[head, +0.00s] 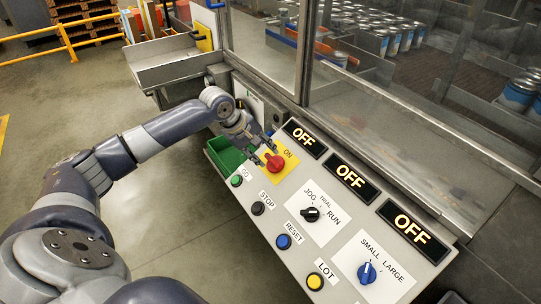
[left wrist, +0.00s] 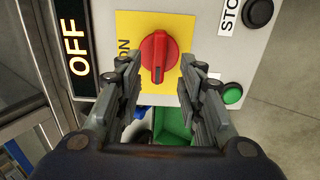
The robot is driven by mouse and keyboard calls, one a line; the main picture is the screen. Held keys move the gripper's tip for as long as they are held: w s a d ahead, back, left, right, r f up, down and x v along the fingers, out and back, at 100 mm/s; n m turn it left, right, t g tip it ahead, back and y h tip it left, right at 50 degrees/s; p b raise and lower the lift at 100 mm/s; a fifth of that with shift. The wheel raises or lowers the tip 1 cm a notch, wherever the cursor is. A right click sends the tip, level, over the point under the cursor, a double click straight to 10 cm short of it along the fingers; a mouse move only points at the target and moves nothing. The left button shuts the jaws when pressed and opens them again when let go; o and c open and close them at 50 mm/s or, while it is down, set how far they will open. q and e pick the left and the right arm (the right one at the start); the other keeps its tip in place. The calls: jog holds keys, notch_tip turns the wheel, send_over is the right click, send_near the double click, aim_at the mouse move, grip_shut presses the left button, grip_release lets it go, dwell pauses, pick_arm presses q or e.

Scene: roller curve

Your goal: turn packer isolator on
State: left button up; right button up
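The packer isolator is a red rotary knob (head: 275,163) on a yellow plate (head: 286,170) at the far end of the sloping grey control panel. An ON label is printed on the plate. My left gripper (head: 265,153) is open and close to the knob. In the left wrist view its fingers (left wrist: 160,72) are spread to either side, with a gap to the knob. My right gripper is not in view.
Three lit OFF displays (head: 350,179) line the panel's back edge. Green (head: 236,181), black (head: 258,208), blue (head: 283,241) and yellow (head: 315,282) buttons run along the front. Black (head: 310,214) and blue (head: 367,272) selectors sit between. A green bin (head: 227,155) lies beyond the panel.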

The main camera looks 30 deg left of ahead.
aim_at(271, 160)
pick_arm(q)
jog(key=shift+x, duration=2.25)
jog(key=shift+c, duration=0.6)
grip_shut()
